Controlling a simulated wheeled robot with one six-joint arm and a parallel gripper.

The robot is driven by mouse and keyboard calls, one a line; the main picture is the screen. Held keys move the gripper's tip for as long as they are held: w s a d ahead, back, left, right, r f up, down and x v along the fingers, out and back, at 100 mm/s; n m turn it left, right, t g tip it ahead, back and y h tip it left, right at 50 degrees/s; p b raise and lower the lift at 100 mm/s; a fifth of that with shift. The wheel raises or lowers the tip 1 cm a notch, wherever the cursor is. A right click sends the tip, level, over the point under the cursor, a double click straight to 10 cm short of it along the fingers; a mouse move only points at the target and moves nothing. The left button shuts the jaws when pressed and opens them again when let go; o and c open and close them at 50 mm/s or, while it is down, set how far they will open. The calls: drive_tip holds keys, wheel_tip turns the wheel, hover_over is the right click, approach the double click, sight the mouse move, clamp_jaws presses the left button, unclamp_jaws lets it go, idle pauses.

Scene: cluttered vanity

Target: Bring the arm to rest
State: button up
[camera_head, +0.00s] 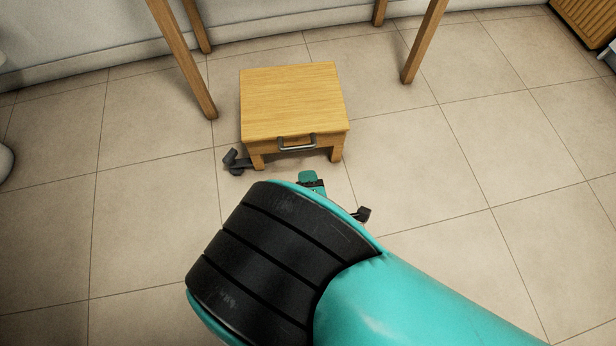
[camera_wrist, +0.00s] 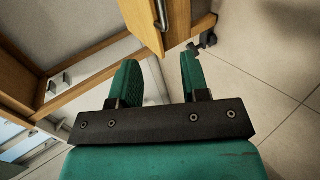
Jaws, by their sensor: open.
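My gripper (camera_wrist: 158,75) shows in the wrist view with its two teal fingers apart and nothing between them. Beyond the fingertips is a wooden front with a metal handle (camera_wrist: 162,14). In the head view, my teal arm with its black ribbed joint fills the lower middle and hides most of the gripper. A small teal and black part (camera_head: 310,182) shows past the joint, in front of a low wooden stool (camera_head: 290,100). I cannot tell whether it touches the stool.
Wooden table legs (camera_head: 424,42) stand behind the stool on both sides. A dark piece (camera_head: 238,160) lies by its left front leg, and another (camera_head: 362,215) shows beside my arm. A wooden slatted thing (camera_head: 588,20) is at top right. The tiled floor (camera_head: 480,130) to the right is clear.

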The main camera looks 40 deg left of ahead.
drive_tip(key=shift+s+d+r, duration=0.25)
drive_tip(key=shift+s, duration=0.15)
drive_tip(key=shift+a, duration=0.1)
